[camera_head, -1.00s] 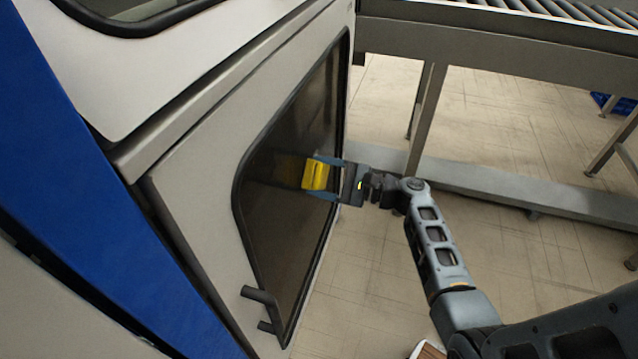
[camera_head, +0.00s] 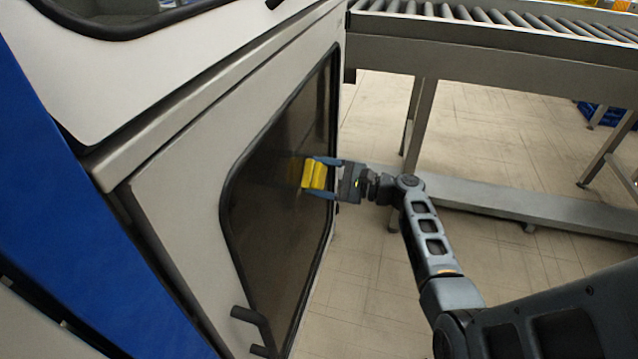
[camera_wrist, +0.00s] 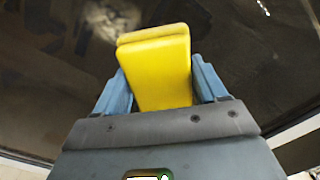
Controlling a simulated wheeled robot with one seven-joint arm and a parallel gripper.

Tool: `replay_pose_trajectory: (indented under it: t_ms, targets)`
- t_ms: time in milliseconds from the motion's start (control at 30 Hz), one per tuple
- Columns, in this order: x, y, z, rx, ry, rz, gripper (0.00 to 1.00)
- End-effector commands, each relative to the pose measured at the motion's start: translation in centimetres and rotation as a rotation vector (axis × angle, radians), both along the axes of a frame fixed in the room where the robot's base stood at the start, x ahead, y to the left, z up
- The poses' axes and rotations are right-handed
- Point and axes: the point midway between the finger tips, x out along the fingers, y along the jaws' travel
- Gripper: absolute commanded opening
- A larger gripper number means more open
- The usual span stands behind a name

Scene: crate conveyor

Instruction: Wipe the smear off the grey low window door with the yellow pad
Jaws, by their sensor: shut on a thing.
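The grey low window door (camera_head: 180,190) is at the left in the head view, with a dark glass pane (camera_head: 270,230) in a black rim. My gripper (camera_head: 322,178) is shut on the yellow pad (camera_head: 314,175) in front of the pane's right part. The pad also shows in the wrist view (camera_wrist: 158,70), between the two blue fingers. Its far edge is close to the glass; I cannot tell if it touches. In the wrist view the dark glass (camera_wrist: 245,50) shows mottled brownish patches and pale marks; I cannot tell which is the smear.
A roller conveyor (camera_head: 500,45) on grey legs stands at the right, with a low grey beam (camera_head: 510,200). A blue crate (camera_head: 605,115) is at the far right. Tiled floor lies open between.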

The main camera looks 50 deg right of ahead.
Motion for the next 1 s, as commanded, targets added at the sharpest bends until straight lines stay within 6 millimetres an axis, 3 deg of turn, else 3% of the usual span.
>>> replay_pose_trajectory:
  t_ms: [200,433,1000]
  targets:
    - [0.9,-1.6,-0.1,-0.003,-0.002,-0.001,0.43]
    - [0.8,-1.9,0.1,-0.002,-0.001,-0.001,0.43]
    - [-0.7,1.5,0.2,-0.001,0.0,0.001,0.43]
